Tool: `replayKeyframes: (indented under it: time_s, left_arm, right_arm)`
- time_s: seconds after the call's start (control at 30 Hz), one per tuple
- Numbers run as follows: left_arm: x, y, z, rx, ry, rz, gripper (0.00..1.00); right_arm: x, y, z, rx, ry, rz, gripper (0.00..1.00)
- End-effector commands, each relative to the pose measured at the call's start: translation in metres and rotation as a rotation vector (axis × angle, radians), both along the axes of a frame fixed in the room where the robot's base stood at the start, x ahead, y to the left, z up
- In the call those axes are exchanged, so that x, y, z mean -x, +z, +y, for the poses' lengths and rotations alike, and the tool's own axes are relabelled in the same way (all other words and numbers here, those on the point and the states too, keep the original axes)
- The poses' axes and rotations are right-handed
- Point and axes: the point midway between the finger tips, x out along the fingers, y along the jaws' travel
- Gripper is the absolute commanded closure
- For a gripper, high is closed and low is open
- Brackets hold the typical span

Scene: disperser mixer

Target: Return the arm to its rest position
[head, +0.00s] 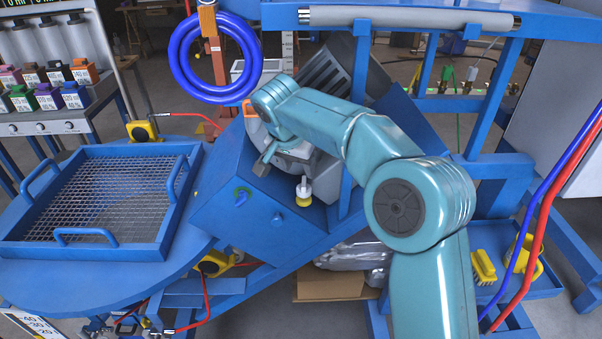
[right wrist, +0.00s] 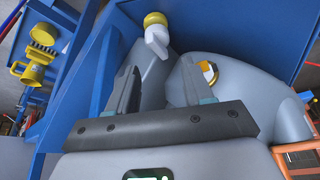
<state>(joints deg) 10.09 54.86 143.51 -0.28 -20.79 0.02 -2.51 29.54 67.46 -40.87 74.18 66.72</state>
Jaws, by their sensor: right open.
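My right arm rises teal from the bottom right of the head view and bends left over the blue machine housing (head: 240,190). Its gripper (head: 264,162) points down above the housing, close to a grey rounded machine part. In the right wrist view the two dark fingers (right wrist: 160,82) stand apart with nothing between them. A white knob with a yellow base (head: 303,190) stands to the right of the gripper; it also shows beyond the fingers in the right wrist view (right wrist: 156,38). It appears apart from the fingers. My left gripper is not in view.
A blue tray with mesh (head: 92,255) sits on the round table at left. A blue hose coil (head: 213,60) hangs at the top. A blue frame with a grey roller (head: 410,18) stands behind my arm. A yellow brush (head: 483,266) and red and blue hoses are at right.

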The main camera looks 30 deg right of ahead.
Motion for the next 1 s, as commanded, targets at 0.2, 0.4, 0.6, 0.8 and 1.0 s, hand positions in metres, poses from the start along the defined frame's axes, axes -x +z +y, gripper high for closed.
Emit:
replayKeyframes:
  time_s: [0.2,0.4,0.6,0.8,1.0]
  left_arm:
    - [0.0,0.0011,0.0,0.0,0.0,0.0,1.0]
    - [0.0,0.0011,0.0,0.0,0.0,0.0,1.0]
    - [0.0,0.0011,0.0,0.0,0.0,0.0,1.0]
    - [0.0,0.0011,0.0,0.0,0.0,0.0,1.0]
    - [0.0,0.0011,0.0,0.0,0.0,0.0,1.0]
  right_arm:
    - [0.0034,0.0152,0.0059,-0.001,0.001,0.001,0.49]
    - [0.0036,0.0154,0.0057,0.0,0.001,0.002,0.49]
    - [0.0035,0.0151,0.0056,0.001,0.001,0.001,0.49]
    - [0.0035,0.0151,0.0056,0.001,0.001,0.001,0.49]
    - [0.0054,0.0153,0.0055,0.0,0.0,0.0,0.49]
